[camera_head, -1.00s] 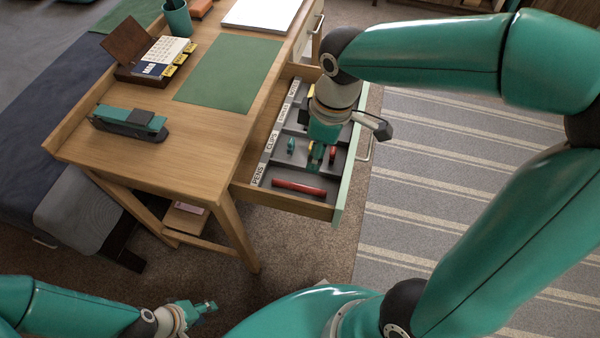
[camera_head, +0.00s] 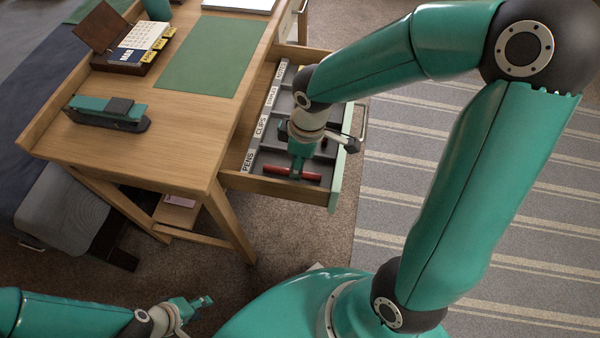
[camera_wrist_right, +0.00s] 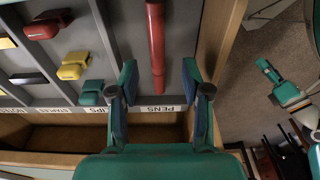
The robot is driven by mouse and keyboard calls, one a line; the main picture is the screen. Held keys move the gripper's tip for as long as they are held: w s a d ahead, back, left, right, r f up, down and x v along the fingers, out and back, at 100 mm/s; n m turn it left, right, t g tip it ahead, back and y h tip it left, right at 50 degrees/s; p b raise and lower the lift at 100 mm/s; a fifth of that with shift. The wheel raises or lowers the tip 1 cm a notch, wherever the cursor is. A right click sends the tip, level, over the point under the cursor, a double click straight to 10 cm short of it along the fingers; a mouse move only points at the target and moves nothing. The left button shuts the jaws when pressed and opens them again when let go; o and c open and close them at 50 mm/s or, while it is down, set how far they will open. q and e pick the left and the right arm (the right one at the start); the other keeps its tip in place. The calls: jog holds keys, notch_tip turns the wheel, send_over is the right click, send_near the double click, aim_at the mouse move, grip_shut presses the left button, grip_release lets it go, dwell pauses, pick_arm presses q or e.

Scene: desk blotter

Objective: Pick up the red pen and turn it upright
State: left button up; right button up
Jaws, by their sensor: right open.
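The red pen (camera_wrist_right: 156,45) lies flat in the PENS compartment of the open drawer's grey tray (camera_wrist_right: 113,8). In the head view the pen (camera_head: 308,175) is partly covered by my right gripper (camera_head: 295,172), which points down over it. In the right wrist view my right gripper (camera_wrist_right: 160,80) is open, with one finger on each side of the pen's near end.
The desk (camera_head: 180,130) bears a green blotter (camera_head: 205,55), a stapler (camera_head: 108,113) and a calendar (camera_head: 140,42). Small clips such as a yellow one (camera_wrist_right: 73,66) lie in neighbouring compartments. The drawer's wooden walls and pale green front (camera_head: 338,180) enclose the tray.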

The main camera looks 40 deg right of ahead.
aim_at(306, 175)
jog(key=f, duration=0.3)
jog(key=f+b, duration=0.1)
jog(key=shift+w+f, duration=0.2)
jog(key=shift+w, duration=0.05)
jog(key=shift+c, duration=0.3)
grip_shut()
